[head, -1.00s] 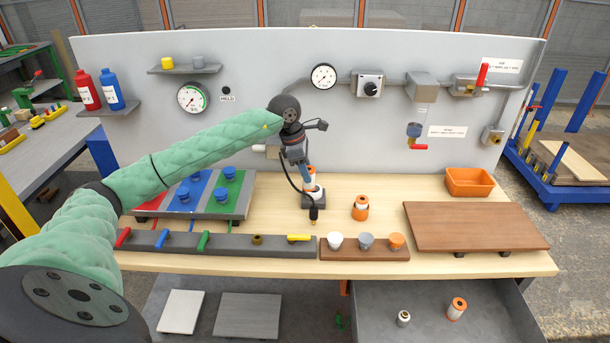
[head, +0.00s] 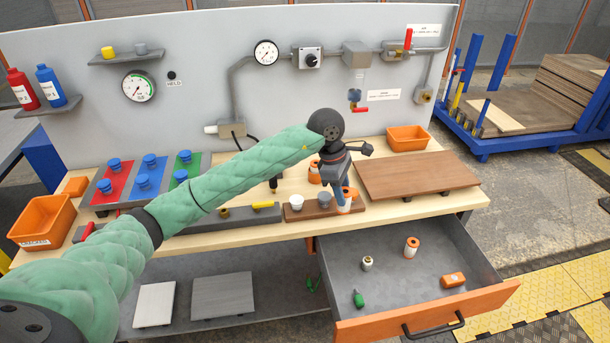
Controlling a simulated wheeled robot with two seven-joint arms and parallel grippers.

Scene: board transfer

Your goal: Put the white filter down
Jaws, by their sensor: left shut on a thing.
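My left gripper (head: 343,204) points down at the right end of the brown cup block (head: 310,212). It is shut on a small white and orange cylinder (head: 348,199), which looks like the white filter. The fingers partly cover it, and I cannot tell whether it touches the block. A white cup (head: 297,202) and a grey cup (head: 324,199) sit in the block to the left; the orange cup's place is behind my gripper. Another orange and white cylinder (head: 314,174) stands just behind. My right gripper is not in view.
The open drawer (head: 400,311) below holds a white and orange cylinder (head: 411,247), a small pale cylinder (head: 367,263), an orange piece (head: 453,280) and a green piece (head: 358,299), with bare floor between. A brown board (head: 415,175) lies right of my gripper.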

